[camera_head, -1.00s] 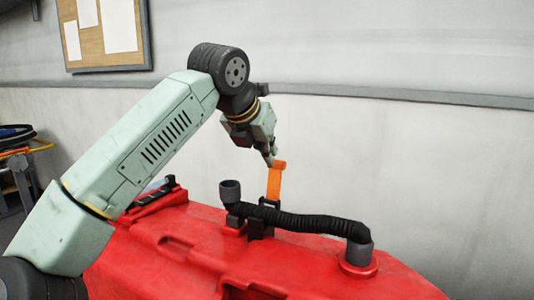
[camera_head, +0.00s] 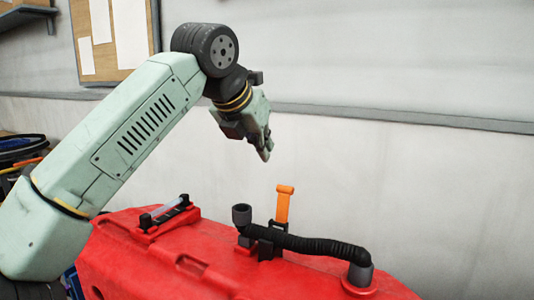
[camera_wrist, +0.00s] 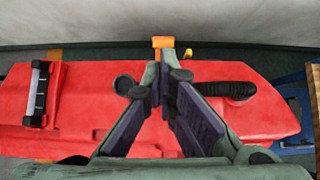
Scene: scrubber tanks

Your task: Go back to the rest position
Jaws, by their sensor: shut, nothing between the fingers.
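My gripper (camera_head: 266,156) is shut and empty in the head view. It hangs in the air above the red tank (camera_head: 215,255), up and to the left of the orange handle (camera_head: 284,203), and is clear of it. In the wrist view my gripper's fingers (camera_wrist: 166,82) meet at their tips, in front of the tank (camera_wrist: 85,100). The orange handle (camera_wrist: 163,41) shows just past the fingertips. The handle stands upright in a dark bracket on the tank. The fingers hide part of the tank's middle in the wrist view.
A black corrugated hose (camera_head: 310,245) runs across the tank beside a grey open pipe end (camera_head: 242,214). A pale wall (camera_head: 390,170) stands behind. The air above the tank's right is clear.

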